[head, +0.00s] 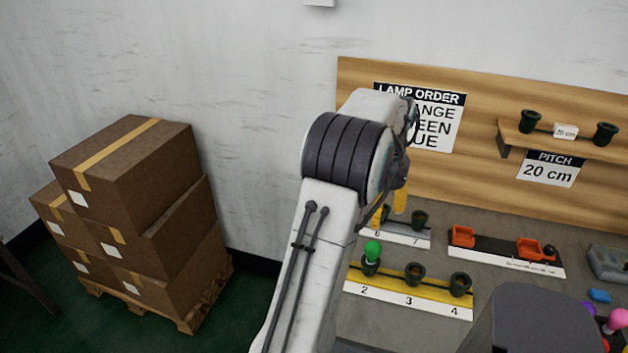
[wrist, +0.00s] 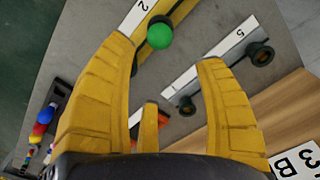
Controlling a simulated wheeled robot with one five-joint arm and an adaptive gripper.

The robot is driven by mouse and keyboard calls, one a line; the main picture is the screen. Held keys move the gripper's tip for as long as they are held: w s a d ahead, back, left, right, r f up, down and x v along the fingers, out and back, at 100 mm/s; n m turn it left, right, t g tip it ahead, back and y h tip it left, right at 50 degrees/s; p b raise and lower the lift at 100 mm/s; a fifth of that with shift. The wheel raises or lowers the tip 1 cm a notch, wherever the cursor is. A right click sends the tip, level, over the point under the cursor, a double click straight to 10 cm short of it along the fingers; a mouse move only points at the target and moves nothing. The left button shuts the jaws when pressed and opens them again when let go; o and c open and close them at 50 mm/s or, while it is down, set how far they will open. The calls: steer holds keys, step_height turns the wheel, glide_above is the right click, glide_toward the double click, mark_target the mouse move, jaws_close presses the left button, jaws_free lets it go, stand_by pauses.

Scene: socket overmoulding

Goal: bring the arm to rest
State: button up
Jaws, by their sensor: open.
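My gripper (wrist: 170,85) is open, with its yellow fingers spread and nothing between them in the wrist view. In the head view my arm hides most of it; only a bit of yellow finger shows past the arm. A green lamp (head: 372,250) stands in the socket marked 2 on the yellow strip (head: 398,293). The green lamp also shows in the wrist view (wrist: 160,36), beyond the fingertips and apart from them. The sockets marked 3 (head: 414,272) and 4 (head: 460,284) are empty.
A grey-white strip with sockets (head: 405,238) lies behind the yellow one. Orange clamps (head: 530,248) sit further right. A wooden back panel (head: 480,90) carries a lamp order sign and a small shelf (head: 560,143). Stacked cartons (head: 140,220) stand on a pallet at left.

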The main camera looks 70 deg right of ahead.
steer(key=w+a+f+n+y, duration=0.1)
steer(key=a+f+n, duration=0.4)
steer(key=a+f, duration=0.15)
steer(key=w+a+r+n+t, duration=0.1)
steer(key=w+a+r+n, duration=0.2)
steer(key=a, duration=1)
steer(key=w+a+r+n+t, duration=0.1)
steer(key=w+a+r+n, duration=0.2)
steer(key=w+a+n, duration=0.6)
steer(key=w+a+r+n+t+h, duration=0.1)
steer(key=w+a+r+n, duration=0.3)
steer(key=a, duration=1.2)
steer(key=shift+w+a+n, duration=0.4)
steer(key=shift+w+n, duration=1)
steer(key=shift+w, duration=0.4)
